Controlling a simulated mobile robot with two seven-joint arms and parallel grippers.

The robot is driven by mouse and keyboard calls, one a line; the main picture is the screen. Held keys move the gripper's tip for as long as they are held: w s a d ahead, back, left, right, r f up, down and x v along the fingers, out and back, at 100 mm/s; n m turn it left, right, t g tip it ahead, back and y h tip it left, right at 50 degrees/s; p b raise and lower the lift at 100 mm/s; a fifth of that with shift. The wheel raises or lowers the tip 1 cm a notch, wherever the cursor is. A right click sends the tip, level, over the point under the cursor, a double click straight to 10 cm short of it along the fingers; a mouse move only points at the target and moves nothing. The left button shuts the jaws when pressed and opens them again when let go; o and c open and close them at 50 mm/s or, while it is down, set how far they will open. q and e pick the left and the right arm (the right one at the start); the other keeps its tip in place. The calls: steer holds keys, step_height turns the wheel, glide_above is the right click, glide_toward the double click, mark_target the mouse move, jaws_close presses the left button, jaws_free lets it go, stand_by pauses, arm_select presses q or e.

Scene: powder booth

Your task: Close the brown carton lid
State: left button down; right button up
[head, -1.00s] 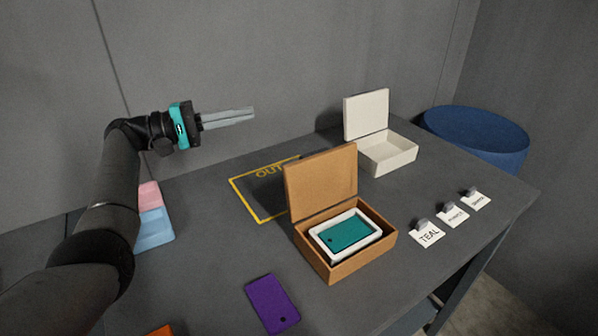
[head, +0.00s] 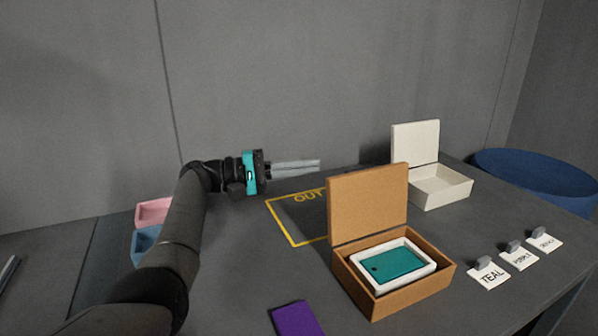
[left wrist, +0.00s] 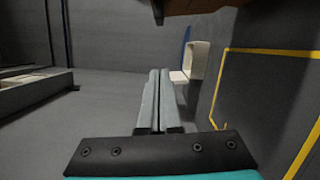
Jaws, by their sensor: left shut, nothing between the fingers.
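The brown carton (head: 390,303) stands on the table with its lid (head: 368,205) open and upright at the back. Inside it lies a white tray (head: 425,263) holding a teal plate (head: 397,264) with a small hole. My left gripper (head: 318,165) is shut and empty, in the air left of and behind the lid, pointing right. In the left wrist view its fingers (left wrist: 160,100) lie together with nothing between them. A brown edge at the top of that view (left wrist: 190,6) looks like part of the carton. My right gripper is not in view.
A white carton (head: 440,187) with an open lid stands behind on the right. A yellow "OUT" outline (head: 282,222) marks the table. Labelled cards (head: 489,275) stand at right, a purple plate (head: 297,320) in front. Pink (head: 153,212) and blue (head: 145,243) bins sit left, a blue drum (head: 530,175) far right.

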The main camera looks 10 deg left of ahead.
mark_target(366, 200)
arm_select(q)
steer(key=s+d, duration=0.1)
steer(key=d, duration=0.6)
steer(key=shift+s+d+r, duration=0.15)
steer(key=shift+d+r, duration=0.2)
steer(key=shift+r, duration=0.05)
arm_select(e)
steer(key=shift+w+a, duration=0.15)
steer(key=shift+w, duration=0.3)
arm_select(q)
steer(key=shift+r, duration=0.1)
